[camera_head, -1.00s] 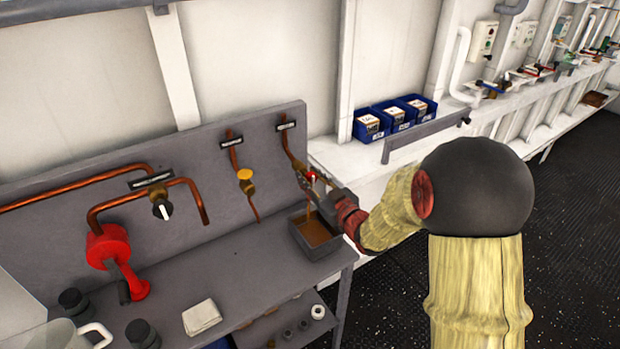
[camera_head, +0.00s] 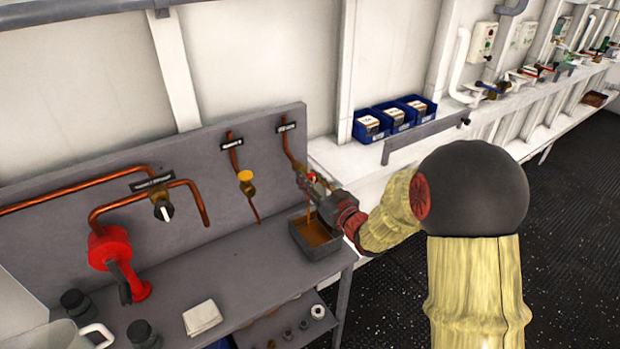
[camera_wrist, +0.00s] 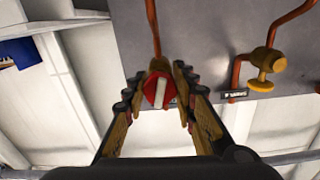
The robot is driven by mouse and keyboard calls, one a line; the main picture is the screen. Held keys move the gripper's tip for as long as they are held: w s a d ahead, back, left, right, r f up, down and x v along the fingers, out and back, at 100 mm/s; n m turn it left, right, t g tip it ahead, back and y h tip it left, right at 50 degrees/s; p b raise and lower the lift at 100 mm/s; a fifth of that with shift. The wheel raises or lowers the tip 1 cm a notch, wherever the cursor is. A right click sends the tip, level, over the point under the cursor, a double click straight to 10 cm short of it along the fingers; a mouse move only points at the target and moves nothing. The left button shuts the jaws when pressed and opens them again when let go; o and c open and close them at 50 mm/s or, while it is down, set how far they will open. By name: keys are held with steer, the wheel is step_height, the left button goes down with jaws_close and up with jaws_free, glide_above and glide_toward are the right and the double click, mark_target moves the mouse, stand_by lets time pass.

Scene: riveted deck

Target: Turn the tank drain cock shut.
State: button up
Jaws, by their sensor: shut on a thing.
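The drain cock's red knob with a white stripe (camera_wrist: 157,91) sits on a copper pipe (camera_wrist: 152,28) in the wrist view. My gripper (camera_wrist: 159,82) has one finger on each side of the knob and is shut on it. In the head view the red knob (camera_head: 312,177) is partly hidden by my gripper (camera_head: 310,181) at the right end of the grey panel. A thin brown stream (camera_head: 308,214) falls below the cock into a grey tray (camera_head: 296,244) holding brown liquid. In the wrist view the stripe runs nearly upright in the picture, roughly along the pipe.
A yellow-knobbed valve (camera_head: 246,180) is left of the cock and also shows in the wrist view (camera_wrist: 266,62). Farther left are a black-and-white knob (camera_head: 162,206) and a red pump (camera_head: 110,248). A folded cloth (camera_head: 202,318) lies on the bench. Blue bins (camera_head: 372,125) stand behind.

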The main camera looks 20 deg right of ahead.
steer(key=m+p, duration=0.1)
steer(key=m, duration=0.3)
steer(key=shift+r+m+p, duration=0.15)
steer(key=shift+m+p, duration=0.15)
steer(key=shift+p, duration=0.1)
steer(key=m+p, duration=0.1)
steer(key=m, duration=0.2)
steer(key=shift+m+p, duration=0.35)
steer(key=shift+m, duration=0.05)
steer(key=m+p, duration=0.2)
steer(key=m, duration=0.2)
steer(key=shift+m, duration=0.4)
steer(key=shift+m+p, duration=0.55)
steer(key=shift+m, duration=0.25)
steer(key=o, duration=1.2)
steer(key=shift+c, duration=0.2)
steer(key=v, duration=1.2)
